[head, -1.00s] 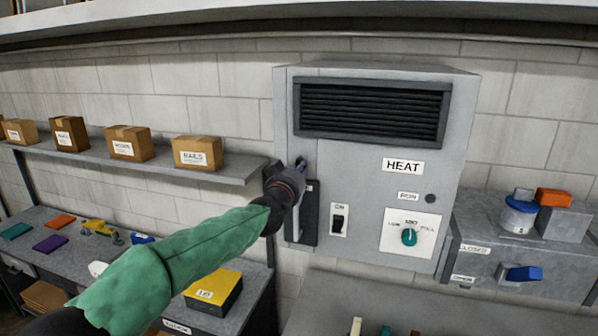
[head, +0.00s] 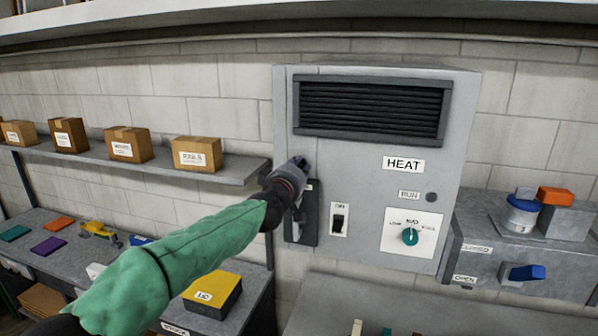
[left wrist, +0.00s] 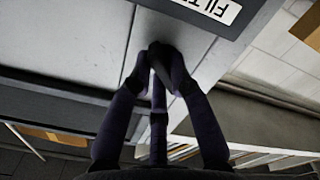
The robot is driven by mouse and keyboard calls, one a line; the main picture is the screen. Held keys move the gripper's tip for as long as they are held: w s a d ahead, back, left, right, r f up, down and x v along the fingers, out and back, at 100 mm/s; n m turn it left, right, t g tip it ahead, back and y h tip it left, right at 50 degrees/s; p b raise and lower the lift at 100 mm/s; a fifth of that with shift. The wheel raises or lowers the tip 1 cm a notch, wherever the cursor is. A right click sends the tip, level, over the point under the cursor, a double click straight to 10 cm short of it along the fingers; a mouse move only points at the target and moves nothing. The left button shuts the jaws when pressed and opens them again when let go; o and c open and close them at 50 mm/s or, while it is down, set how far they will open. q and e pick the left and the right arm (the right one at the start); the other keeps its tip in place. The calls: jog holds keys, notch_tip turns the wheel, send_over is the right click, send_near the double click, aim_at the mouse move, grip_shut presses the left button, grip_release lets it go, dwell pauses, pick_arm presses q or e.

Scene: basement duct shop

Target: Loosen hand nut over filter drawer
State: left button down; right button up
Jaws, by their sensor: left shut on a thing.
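The grey heater cabinet (head: 360,165) hangs on the block wall, with a "HEAT" label and a dark louvre. A dark narrow panel (head: 308,232) with a light grey upright part sits low on its left side. My left gripper (head: 300,170) is at the cabinet's left front, just above this panel. In the left wrist view, its fingers (left wrist: 160,62) close together on a small dark thing against the cabinet face, beside a dark plate with a partly cut-off "FILT" label (left wrist: 207,8). The fingers hide most of the hand nut. My right gripper is not in view.
Right of the panel are a rocker switch (head: 339,218) and a teal knob (head: 410,237). A shelf (head: 235,172) with cardboard boxes runs left of the cabinet. A bench below holds a yellow block (head: 214,290). A grey unit (head: 480,262) with a blue handle stands right.

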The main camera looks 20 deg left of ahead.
pick_arm(q)
jog(key=n+b, duration=0.1)
jog(key=n, duration=0.3)
jog(key=shift+n, duration=0.3)
jog(key=shift+a+r+n+b, duration=0.1)
jog(key=shift+n+b, duration=0.3)
jog(key=shift+n, duration=1.5)
jog(key=c, duration=1.1)
grip_release()
jog(key=shift+c, duration=0.2)
jog(key=shift+s, duration=0.1)
jog(key=s, duration=1.1)
jog(key=shift+s+a, duration=0.25)
jog(key=shift+s, duration=0.15)
